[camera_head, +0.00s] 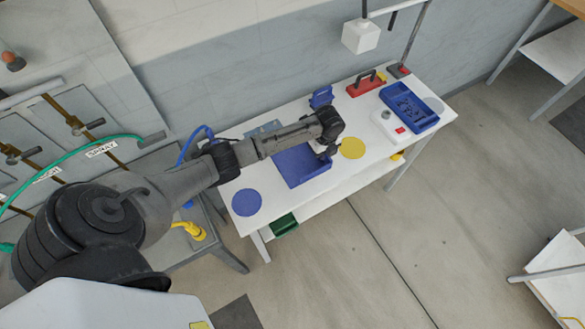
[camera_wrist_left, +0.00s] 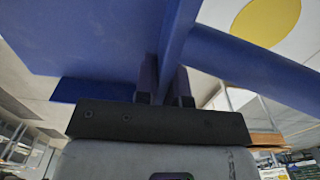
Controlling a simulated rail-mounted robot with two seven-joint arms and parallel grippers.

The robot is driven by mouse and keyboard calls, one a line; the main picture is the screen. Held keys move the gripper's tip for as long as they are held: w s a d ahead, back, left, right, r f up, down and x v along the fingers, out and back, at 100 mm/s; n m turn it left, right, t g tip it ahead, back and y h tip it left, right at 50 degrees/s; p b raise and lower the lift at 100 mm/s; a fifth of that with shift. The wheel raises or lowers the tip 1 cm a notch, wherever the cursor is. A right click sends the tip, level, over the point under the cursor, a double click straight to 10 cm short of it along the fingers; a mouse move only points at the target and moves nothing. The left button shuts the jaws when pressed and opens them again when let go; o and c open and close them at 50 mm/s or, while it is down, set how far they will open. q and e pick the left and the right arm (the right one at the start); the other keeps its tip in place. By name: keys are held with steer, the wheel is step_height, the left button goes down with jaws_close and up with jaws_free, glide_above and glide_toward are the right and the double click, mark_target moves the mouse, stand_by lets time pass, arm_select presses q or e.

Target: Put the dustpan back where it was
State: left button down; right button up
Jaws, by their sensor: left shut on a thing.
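The blue dustpan (camera_head: 300,168) is over the white table (camera_head: 262,180), between a blue disc and a yellow disc. My left gripper (camera_head: 328,152) is at the dustpan's right-hand side, and the arm hides part of it. In the left wrist view the two fingers (camera_wrist_left: 165,84) are shut on a thin blue edge of the dustpan (camera_wrist_left: 85,40). A blue bar of it runs off to the right there. I cannot tell whether the dustpan touches the table top. My right gripper is not in view.
A blue disc (camera_head: 246,203) and a yellow disc (camera_head: 352,148) mark the table top. A blue stand (camera_head: 321,97), a red toolbox (camera_head: 366,86), a white device with a red button (camera_head: 388,124) and a blue tray (camera_head: 428,122) stand farther back and right. A green bin (camera_head: 285,225) sits below.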

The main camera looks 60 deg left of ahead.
mark_target(300, 162)
arm_select(q)
steer(key=s+a+f, duration=0.1)
steer(key=s, duration=0.1)
steer(key=s+a+f+p, duration=0.1)
steer(key=s+f, duration=0.1)
steer(key=s, duration=0.1)
steer(key=s+a+f, duration=0.1)
steer(key=s, duration=0.1)
steer(key=shift+s+f, duration=0.25)
steer(key=shift+f, duration=2.05)
steer(key=shift+f, duration=0.2)
